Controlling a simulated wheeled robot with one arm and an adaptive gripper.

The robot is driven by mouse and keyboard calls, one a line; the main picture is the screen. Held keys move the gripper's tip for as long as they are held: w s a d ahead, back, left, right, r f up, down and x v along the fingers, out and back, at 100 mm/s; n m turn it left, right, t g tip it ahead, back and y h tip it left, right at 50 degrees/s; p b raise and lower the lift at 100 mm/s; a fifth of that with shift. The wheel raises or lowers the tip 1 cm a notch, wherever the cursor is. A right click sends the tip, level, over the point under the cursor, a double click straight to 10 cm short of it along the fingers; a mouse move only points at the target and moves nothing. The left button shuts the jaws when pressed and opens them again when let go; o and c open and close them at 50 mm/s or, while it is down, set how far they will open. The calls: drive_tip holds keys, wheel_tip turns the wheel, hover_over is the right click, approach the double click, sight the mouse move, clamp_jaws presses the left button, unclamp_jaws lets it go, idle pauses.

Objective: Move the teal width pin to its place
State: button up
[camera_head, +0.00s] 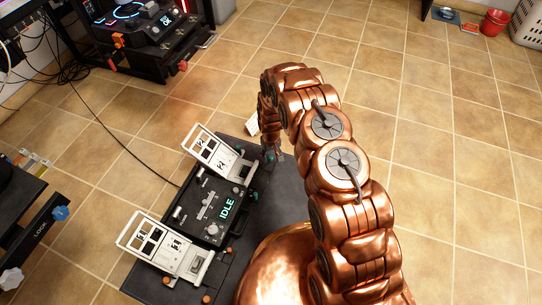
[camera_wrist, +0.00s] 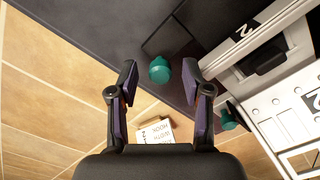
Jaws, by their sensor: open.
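A teal round-headed pin (camera_wrist: 159,69) shows in the wrist view on the dark surface, between and slightly beyond my fingertips. A second teal knob (camera_wrist: 227,117) is at the edge of the white frame, lower right; I cannot tell which one is the width pin. My gripper (camera_wrist: 160,76) is open, with one finger on each side of the first pin and visible gaps to it. In the head view my gripper (camera_head: 269,157) is over the far corner of the dark table, partly hidden by my arm.
A dark control box (camera_head: 206,222) reading IDLE sits between two white frames (camera_head: 215,150) (camera_head: 160,246) on the dark table (camera_head: 283,195). A white label (camera_wrist: 157,132) with the word HOOK shows below the gripper. Tiled floor lies open to the right.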

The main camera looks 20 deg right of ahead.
clamp_jaws()
idle(0.6)
